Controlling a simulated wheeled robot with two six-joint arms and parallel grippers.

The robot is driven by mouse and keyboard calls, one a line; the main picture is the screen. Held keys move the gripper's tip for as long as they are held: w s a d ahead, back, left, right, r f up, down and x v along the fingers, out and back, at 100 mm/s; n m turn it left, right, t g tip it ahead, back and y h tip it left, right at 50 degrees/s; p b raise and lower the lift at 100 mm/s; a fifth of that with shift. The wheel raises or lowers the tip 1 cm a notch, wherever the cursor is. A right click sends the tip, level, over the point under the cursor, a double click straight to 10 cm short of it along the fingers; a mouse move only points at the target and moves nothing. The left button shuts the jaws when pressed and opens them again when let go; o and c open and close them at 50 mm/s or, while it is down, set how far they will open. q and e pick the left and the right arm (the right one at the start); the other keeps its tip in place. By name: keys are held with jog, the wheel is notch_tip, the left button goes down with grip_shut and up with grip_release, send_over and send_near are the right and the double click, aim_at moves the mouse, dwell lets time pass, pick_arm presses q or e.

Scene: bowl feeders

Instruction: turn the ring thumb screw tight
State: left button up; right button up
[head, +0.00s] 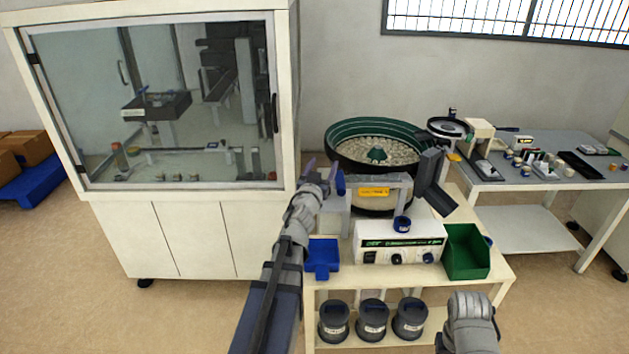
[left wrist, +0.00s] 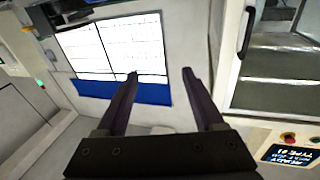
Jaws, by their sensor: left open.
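My left gripper (head: 322,168) is open and empty, raised at the left side of the bowl feeder (head: 352,127). Its two dark fingers also show apart in the left wrist view (left wrist: 160,75), with nothing between them. A small blue part (head: 340,183) shows just right of the fingers in the head view; I cannot tell whether they touch. A blue ring-shaped piece (head: 402,224) sits at the front of the feeder, above the white control box (head: 400,242). I cannot tell for sure which piece is the ring thumb screw. My right gripper's fingers are not visible.
A glazed cabinet (head: 197,237) stands close on the left. A blue bin (head: 322,257) and a green bin (head: 467,252) flank the control box. Several dark canisters (head: 372,320) stand on the lower shelf. A grey table (head: 540,150) with small parts is at right.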

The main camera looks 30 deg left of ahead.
pick_arm(q)
jog(key=s+d+n+g+y+p, duration=0.1)
jog(key=s+d+g+p, duration=0.2)
jog(key=d+g+p, duration=0.6)
jog(key=s+d+f+m+g+h+p, duration=0.1)
jog(key=s+d+f+m+g+p, duration=0.15)
jog(key=s+d, duration=0.45)
jog(key=s+d+f+m+g+h+p, duration=0.1)
jog(key=s+d+g+p, duration=0.25)
jog(key=s+d, duration=0.4)
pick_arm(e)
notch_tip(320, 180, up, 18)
pick_arm(q)
jog(key=w+a+f+n+t+y+b, duration=0.4)
jog(key=a+b, duration=0.6)
jog(key=b, duration=0.4)
jog(key=w+a+f+n+t+y+b, duration=0.3)
jog(key=w+a+f+n+y+b, duration=0.3)
jog(key=b, duration=0.9)
jog(key=w+a, duration=0.3)
jog(key=a, duration=0.1)
jog(key=shift+w+t, duration=0.25)
jog(key=shift+t, duration=0.15)
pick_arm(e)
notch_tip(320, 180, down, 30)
